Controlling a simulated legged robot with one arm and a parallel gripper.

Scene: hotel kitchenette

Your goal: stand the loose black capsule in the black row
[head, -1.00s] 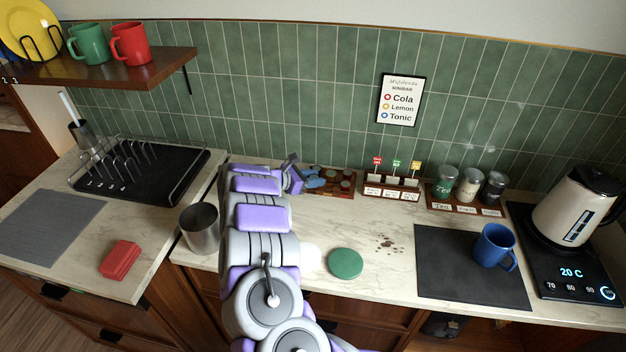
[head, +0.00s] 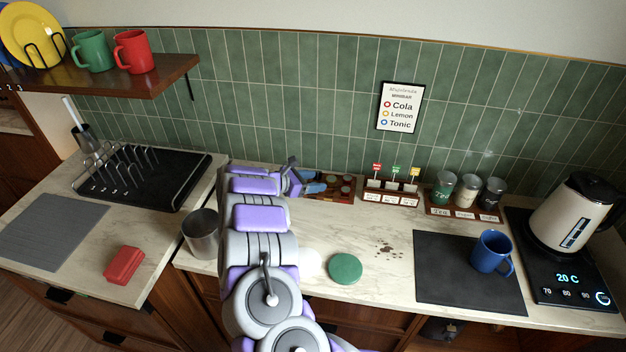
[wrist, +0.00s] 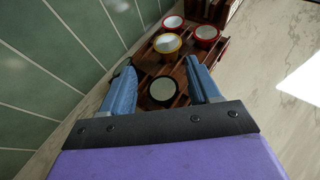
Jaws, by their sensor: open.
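A black capsule (wrist: 162,89) with a pale round top sits on the wooden capsule rack (wrist: 143,68) in the wrist view, its top facing the camera. My gripper (wrist: 160,66) is open, with one blue finger on each side of this capsule; a gap shows on both sides. Whether it is the loose one or stands in a slot, I cannot tell. A yellow-rimmed capsule (wrist: 167,43) and two red-rimmed capsules (wrist: 206,32) (wrist: 173,22) stand farther along the rack. In the head view my gripper (head: 318,184) is over the left part of the rack (head: 345,197), partly hiding it.
The green tiled wall (wrist: 40,60) is close on the left in the wrist view. A small box with red, green and yellow flags (head: 391,192) stands right of the rack. A metal cup (head: 200,234) and green disc (head: 345,268) are on the counter, with dark crumbs nearby.

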